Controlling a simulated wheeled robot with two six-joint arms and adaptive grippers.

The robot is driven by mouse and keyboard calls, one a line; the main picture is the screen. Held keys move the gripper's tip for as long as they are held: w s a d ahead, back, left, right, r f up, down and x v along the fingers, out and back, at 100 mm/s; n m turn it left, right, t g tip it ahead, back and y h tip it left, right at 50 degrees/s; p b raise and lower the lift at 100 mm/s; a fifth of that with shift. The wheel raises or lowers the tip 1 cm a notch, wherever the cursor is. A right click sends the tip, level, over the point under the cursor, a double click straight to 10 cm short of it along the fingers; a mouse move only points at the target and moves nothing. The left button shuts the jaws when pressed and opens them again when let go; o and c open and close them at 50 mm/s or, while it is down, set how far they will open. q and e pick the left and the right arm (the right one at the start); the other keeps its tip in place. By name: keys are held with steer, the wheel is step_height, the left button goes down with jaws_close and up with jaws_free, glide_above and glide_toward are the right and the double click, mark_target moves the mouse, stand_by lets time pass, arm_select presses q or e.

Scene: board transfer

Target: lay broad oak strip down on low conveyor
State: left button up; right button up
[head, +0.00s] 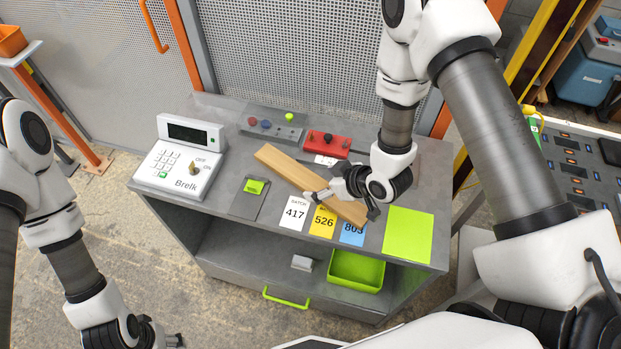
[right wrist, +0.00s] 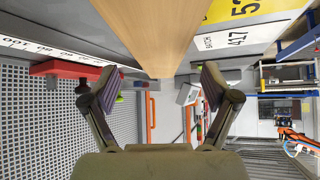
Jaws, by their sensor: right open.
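The broad oak strip (head: 285,168) lies slantwise on the grey workbench, partly covered by my right gripper. My right gripper (head: 344,203) is over the strip's nearer right part. In the right wrist view, the strip (right wrist: 150,30) shows between and beyond the two fingers of the open gripper (right wrist: 159,88), with a gap on each side. My left gripper (head: 158,336) is low at the left, away from the bench; its finger opening is unclear. A dark surface with orange-marked slots (head: 575,165) at the right edge may be the low conveyor.
The bench (head: 225,112) also holds a white Brelk scale (head: 180,160), a control box (head: 270,124), a red block (head: 327,143), number cards (head: 293,213) and a lime mat (head: 408,234). A green bin (head: 356,270) sits on the shelf below.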

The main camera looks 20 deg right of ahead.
mark_target(313, 183)
steer(key=x, duration=0.2)
steer(key=shift+w+a+f+p, duration=0.1)
steer(key=shift+w+a+p, duration=0.15)
steer(key=shift+p, duration=0.05)
steer(key=shift+w+f, duration=0.15)
steer(key=shift+f, duration=0.1)
steer(key=c, duration=1.5)
